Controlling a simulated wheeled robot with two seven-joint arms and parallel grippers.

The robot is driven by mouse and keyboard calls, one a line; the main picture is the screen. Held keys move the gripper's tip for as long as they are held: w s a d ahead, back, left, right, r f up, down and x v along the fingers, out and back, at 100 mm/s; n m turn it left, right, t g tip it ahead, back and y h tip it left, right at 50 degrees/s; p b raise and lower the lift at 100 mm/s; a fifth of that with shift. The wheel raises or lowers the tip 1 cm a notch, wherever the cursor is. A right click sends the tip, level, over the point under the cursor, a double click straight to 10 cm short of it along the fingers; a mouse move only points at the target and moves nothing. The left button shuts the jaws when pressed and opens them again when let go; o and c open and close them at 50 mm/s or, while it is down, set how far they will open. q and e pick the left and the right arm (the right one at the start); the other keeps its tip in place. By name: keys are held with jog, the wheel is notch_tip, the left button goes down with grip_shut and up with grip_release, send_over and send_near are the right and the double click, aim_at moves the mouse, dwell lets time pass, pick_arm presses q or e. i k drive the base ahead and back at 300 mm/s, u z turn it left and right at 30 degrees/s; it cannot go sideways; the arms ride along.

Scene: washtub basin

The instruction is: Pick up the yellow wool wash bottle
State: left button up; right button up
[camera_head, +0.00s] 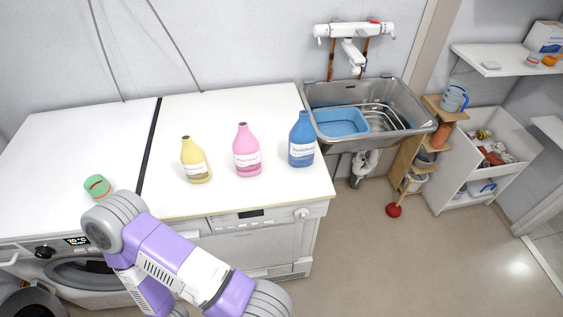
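The yellow wool wash bottle (195,162) stands upright on the white worktop, left of the other two bottles. It has a pale label and a dark opening at the top. A pink bottle (246,151) stands upright to its right, and a blue bottle (302,141) stands right of that. The three bottles are apart from each other. One of my arms, purple and white, shows at the bottom left, in front of the worktop and below the yellow bottle. Neither of my grippers shows in the view.
A green and red round item (97,186) lies on the left part of the worktop (60,140). A metal sink (400,97) holding a blue basin (341,121) is at the right. Wooden shelves and a white cabinet stand further right. The floor at lower right is clear.

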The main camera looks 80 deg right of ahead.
aim_at(192, 158)
jog(key=z, duration=2.1)
jog(key=k, duration=0.6)
jog(key=z, duration=0.4)
